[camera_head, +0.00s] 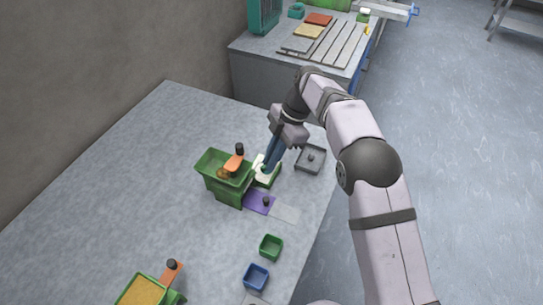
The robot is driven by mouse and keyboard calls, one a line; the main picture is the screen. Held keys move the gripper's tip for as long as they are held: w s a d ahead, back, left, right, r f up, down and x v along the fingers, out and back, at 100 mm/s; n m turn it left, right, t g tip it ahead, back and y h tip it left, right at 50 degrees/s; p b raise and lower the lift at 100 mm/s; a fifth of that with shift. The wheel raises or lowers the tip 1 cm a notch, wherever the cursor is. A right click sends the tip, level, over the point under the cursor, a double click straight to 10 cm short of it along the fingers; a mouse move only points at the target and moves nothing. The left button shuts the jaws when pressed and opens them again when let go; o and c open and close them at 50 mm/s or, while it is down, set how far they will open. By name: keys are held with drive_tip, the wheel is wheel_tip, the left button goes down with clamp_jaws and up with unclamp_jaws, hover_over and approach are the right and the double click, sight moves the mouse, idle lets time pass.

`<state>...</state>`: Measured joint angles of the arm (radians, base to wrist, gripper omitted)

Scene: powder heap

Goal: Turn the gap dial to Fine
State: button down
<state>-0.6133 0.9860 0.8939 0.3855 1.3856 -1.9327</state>
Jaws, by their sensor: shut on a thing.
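A green mill with a wide hopper (222,163) and an orange crank (233,164) with a black knob stands mid-table. On its right side is a white panel with green edging (261,172), where the gap dial appears to be. My gripper (267,166) reaches down from the upper right with its blue fingers at this panel. It is shut on what seems to be the dial. The fingers hide the dial, and its pointer and markings cannot be read.
A grey lidded tray (311,160) lies right of my gripper. A purple mat (254,203) with a dark knob and a pale mat (285,213) lie in front. Green (271,247) and blue (256,277) boxes and a yellow-filled container (141,292) stand nearer. The table's left is clear.

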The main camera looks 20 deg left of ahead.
idle(0.3)
drive_tip(key=c, duration=1.8)
unclamp_jaws()
drive_tip(key=shift+c, duration=0.2)
drive_tip(key=shift+r, duration=0.1)
drive_tip(key=v, duration=0.7)
